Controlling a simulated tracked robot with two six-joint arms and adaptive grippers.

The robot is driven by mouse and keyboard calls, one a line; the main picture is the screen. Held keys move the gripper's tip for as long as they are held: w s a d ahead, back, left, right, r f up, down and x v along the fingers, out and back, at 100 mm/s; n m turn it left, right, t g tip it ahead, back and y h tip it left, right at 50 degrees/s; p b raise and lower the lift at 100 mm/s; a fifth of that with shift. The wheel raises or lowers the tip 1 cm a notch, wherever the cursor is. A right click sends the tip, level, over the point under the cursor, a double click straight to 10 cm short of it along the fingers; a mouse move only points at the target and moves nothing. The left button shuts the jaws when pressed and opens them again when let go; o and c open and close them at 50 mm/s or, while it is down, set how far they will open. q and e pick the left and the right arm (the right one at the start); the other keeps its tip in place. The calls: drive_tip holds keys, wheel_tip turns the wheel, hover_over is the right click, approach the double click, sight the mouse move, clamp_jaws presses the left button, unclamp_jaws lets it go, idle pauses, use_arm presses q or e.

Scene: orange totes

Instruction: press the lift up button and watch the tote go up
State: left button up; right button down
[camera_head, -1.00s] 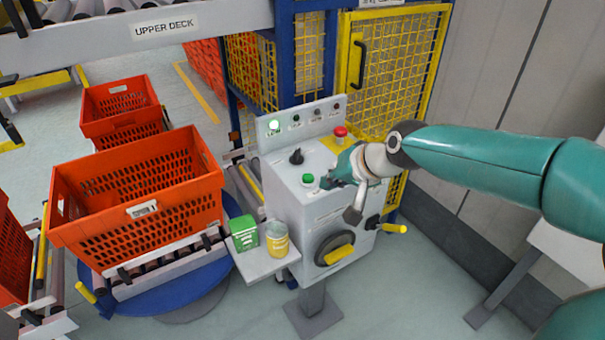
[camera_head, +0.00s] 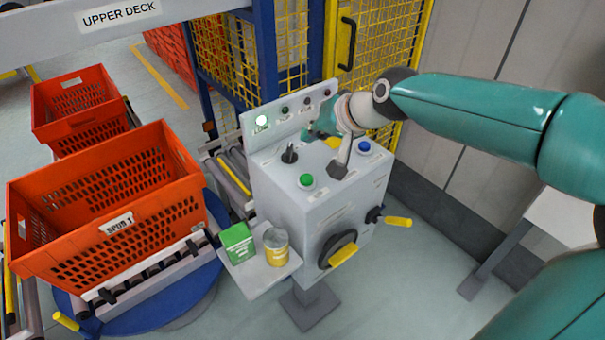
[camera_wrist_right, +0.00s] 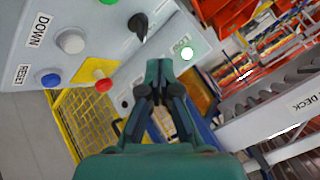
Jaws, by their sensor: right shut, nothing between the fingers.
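The control console (camera_head: 290,215) stands in the middle of the head view, with a green button (camera_head: 306,181) on its top, uncovered; its label is too small to read. My right gripper (camera_head: 314,132) is shut and empty, over the back of the console top, beyond the green button. In the right wrist view the gripper (camera_wrist_right: 160,64) also shows shut, near a lit green lamp (camera_wrist_right: 187,53). The green button (camera_wrist_right: 108,1) is cut by the top edge there. An orange tote (camera_head: 60,215) stands on rollers at left. My left gripper is not in view.
A black selector (camera_head: 289,152) and blue button (camera_head: 364,146) are on the console. A red button (camera_wrist_right: 103,85) on yellow and a grey button (camera_wrist_right: 70,42) by "DOWN" show in the wrist view. A green box (camera_head: 237,243) and yellow can (camera_head: 276,247) sit on a side shelf.

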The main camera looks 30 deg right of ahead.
sight(309, 179)
drive_tip(key=f+b, duration=0.3)
drive_tip(key=f, duration=0.1)
drive_tip(key=f+b, duration=0.4)
drive_tip(key=f, duration=0.1)
drive_tip(key=shift+w+a+b, duration=0.15)
drive_tip(key=shift+w+b, duration=0.05)
drive_tip(key=shift+b, duration=0.1)
idle(1.2)
drive_tip(key=shift+f, duration=0.1)
drive_tip(key=shift+f+b, duration=0.2)
drive_tip(key=shift+b, duration=0.2)
